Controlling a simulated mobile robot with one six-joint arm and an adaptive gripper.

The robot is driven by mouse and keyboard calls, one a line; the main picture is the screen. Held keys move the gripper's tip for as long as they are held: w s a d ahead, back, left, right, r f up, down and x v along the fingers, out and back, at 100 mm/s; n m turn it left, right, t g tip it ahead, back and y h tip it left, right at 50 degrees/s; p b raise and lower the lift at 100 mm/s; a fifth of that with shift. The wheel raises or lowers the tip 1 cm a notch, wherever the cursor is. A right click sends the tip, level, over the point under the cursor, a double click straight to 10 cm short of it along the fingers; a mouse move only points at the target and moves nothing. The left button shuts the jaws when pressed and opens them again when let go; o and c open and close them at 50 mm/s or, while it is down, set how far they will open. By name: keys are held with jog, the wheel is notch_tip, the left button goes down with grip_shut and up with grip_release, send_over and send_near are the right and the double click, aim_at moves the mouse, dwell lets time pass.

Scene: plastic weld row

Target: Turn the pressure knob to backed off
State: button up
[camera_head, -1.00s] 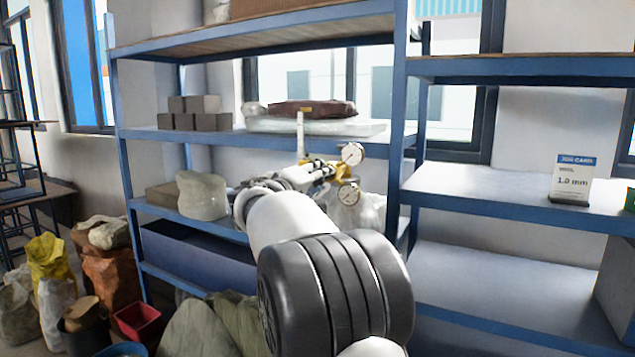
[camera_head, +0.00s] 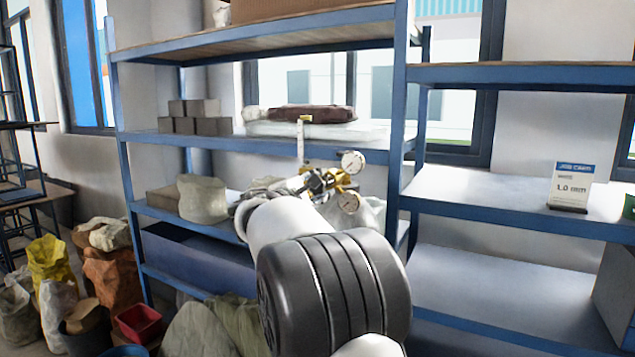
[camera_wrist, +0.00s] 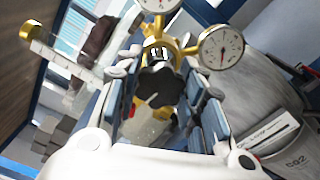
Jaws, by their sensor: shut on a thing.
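The pressure knob (camera_wrist: 157,86) is black and lobed, on the front of a brass regulator (camera_wrist: 185,48). In the wrist view it sits between the two fingers of my gripper (camera_wrist: 160,97), which is shut on it. The regulator also shows in the head view (camera_head: 339,180), past the end of my arm, with two round white gauges (camera_head: 353,162) (camera_head: 350,202). A clear upright flow tube (camera_head: 301,142) with a brass cap stands at its left. In the head view my gripper (camera_head: 318,183) mostly hides the knob. I cannot read the knob's setting.
A blue shelf rack (camera_head: 270,135) stands behind, with grey blocks (camera_head: 195,124) and wrapped bundles. A job card (camera_head: 571,187) reading 1.0 mm stands on the right shelf (camera_head: 480,185).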

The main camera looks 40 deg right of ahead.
jog(key=n+p, duration=0.3)
jog(key=n, duration=0.2)
jog(key=shift+r+n, duration=0.15)
jog(key=shift+n, duration=0.15)
jog(key=n+p, duration=0.4)
jog(key=n, duration=0.1)
jog(key=shift+n+p, duration=0.3)
jog(key=o, duration=1)
jog(key=shift+s, duration=0.1)
jog(key=shift+o, duration=0.4)
jog(key=shift+w, duration=0.2)
jog(key=shift+s+a, duration=0.1)
jog(key=shift+s, duration=0.05)
jog(key=v, duration=1.1)
jog(key=shift+a, duration=0.45)
